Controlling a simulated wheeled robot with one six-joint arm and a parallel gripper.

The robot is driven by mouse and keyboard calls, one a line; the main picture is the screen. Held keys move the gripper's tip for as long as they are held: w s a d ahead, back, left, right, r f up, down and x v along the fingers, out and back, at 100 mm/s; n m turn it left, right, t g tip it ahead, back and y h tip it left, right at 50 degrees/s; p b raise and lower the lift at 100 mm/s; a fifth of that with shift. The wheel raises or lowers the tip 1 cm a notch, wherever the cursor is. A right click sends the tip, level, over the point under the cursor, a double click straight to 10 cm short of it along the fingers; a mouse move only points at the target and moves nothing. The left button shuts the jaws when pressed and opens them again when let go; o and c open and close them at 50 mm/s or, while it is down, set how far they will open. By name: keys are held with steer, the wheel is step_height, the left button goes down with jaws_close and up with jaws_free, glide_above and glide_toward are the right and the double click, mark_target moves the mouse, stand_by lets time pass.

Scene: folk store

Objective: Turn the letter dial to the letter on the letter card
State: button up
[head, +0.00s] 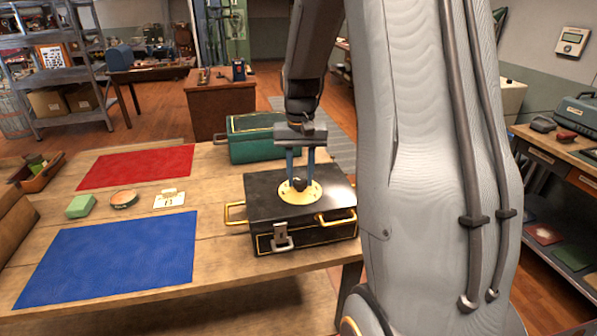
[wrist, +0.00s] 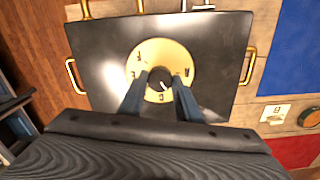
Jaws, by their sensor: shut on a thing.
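The letter dial is a pale yellow disc (head: 318,191) with a dark knob (head: 300,184) at its middle, set in the lid of a black box (head: 262,200). In the wrist view the disc (wrist: 178,53) bears several letters, too small to read surely, and the knob (wrist: 158,82) has a light pointer mark toward its lower right. My gripper (head: 300,180) reaches down from above with its blue fingers shut on the knob; it also shows in the wrist view (wrist: 160,82). The letter card (head: 169,199) stands on the table left of the box; its letter is unclear. It also shows in the wrist view (wrist: 275,113).
A green box (head: 250,150) stands behind the black one. The black box has brass handles and a front latch (head: 282,237).

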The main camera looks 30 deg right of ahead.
mark_target(300, 180)
steer(key=shift+s+n+p, duration=0.1)
steer(key=shift+n+p, duration=0.4)
steer(key=shift+n, duration=0.6)
steer(key=o, duration=1.1)
steer(key=shift+a, duration=0.1)
steer(key=shift+c, duration=0.2)
steer(key=shift+r, duration=0.2)
step_height(300, 180, up, 8)
steer(key=shift+f+b, duration=0.25)
steer(key=shift+b, duration=0.55)
